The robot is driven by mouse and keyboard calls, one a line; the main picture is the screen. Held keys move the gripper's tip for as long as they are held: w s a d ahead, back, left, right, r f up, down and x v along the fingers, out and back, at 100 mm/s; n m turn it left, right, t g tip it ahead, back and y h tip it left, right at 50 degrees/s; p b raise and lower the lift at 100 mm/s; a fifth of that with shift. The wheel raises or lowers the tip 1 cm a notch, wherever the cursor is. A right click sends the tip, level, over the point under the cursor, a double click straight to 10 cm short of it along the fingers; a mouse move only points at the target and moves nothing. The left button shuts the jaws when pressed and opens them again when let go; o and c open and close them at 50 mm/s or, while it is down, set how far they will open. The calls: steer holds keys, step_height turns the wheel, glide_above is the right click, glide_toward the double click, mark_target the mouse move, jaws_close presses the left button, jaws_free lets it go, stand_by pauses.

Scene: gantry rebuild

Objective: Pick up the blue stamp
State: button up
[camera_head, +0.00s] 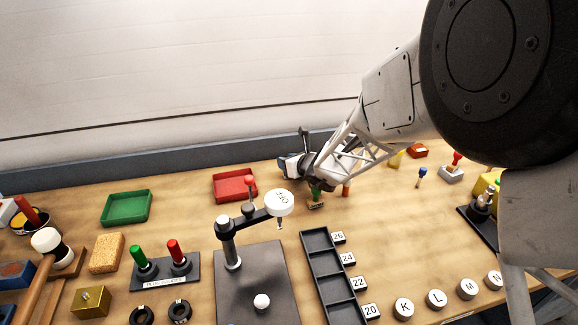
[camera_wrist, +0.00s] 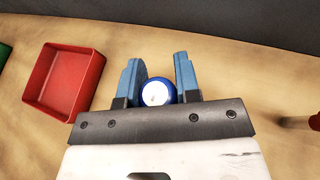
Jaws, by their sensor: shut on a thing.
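My gripper (camera_wrist: 158,80) has its two blue fingers on either side of a round blue thing with a pale top, which I take as the blue stamp (camera_wrist: 157,93). It sits between the fingers, close to the palm, and its lower part is hidden. In the head view, my gripper (camera_head: 293,165) is over the back middle of the table, to the right of the red tray; the held stamp is hard to make out there.
The red tray (camera_head: 235,187) also shows in the wrist view (camera_wrist: 67,80). A green tray (camera_head: 127,208) stands further left. A small blue-topped piece (camera_head: 422,173) stands to the right. A black lever stand (camera_head: 232,247) is in front.

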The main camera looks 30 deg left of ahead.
step_height(320, 180, up, 10)
stand_by(0.7)
stand_by(0.5)
